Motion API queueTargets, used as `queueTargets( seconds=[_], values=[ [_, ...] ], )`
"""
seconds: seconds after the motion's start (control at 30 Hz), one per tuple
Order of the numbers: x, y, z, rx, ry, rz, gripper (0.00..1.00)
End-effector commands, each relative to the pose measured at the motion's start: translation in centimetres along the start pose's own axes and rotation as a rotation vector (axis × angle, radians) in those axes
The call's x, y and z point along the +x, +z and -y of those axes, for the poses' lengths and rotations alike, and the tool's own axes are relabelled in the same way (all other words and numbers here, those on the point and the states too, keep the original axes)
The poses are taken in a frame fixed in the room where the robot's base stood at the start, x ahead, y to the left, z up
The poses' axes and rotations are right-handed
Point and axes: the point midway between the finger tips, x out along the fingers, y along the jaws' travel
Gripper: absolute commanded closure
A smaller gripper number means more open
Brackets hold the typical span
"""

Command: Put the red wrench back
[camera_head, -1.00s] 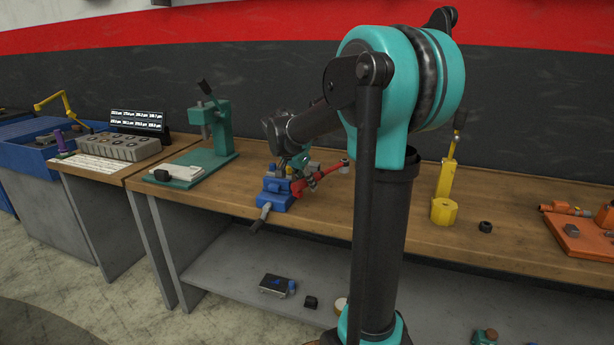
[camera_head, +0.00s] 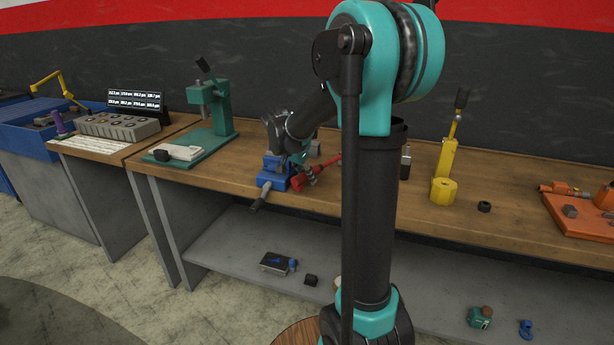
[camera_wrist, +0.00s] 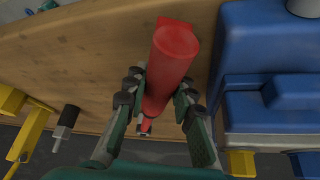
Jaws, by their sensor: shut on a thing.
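The red wrench (camera_head: 329,163) shows in the head view just right of the blue vise (camera_head: 274,172), over the bench. Its far end is hidden behind my arm. In the wrist view its thick, round red end (camera_wrist: 172,65) points toward the top, and its narrow part runs down between the fingers. My gripper (camera_head: 308,173) is shut on the wrench; both fingers (camera_wrist: 160,88) lie along its sides. The vise body (camera_wrist: 268,105) is close on the right in the wrist view, with a small gap beside the wrench. Whether the wrench touches the bench, I cannot tell.
The wooden bench (camera_head: 225,187) carries a green press (camera_head: 214,112) at left, a yellow tool (camera_head: 444,180) and an orange unit (camera_head: 580,225) at right. A lower shelf (camera_head: 225,250) holds small parts. Bare bench lies between press and vise.

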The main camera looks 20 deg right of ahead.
Motion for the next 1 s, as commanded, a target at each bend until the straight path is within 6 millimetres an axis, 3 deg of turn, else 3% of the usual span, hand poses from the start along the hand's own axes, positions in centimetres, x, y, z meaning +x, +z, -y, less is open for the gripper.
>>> queueTargets(
  seconds=[0.87, 0.9, 1.0],
  values=[
    [1.2, 0.6, 0.0, 0.000, 0.000, 0.000, 1.00],
    [1.2, 0.6, 0.0, 0.000, 0.000, 0.000, 0.73],
    [1.2, 0.6, 0.0, 0.000, 0.000, 0.000, 0.60]
  ],
)
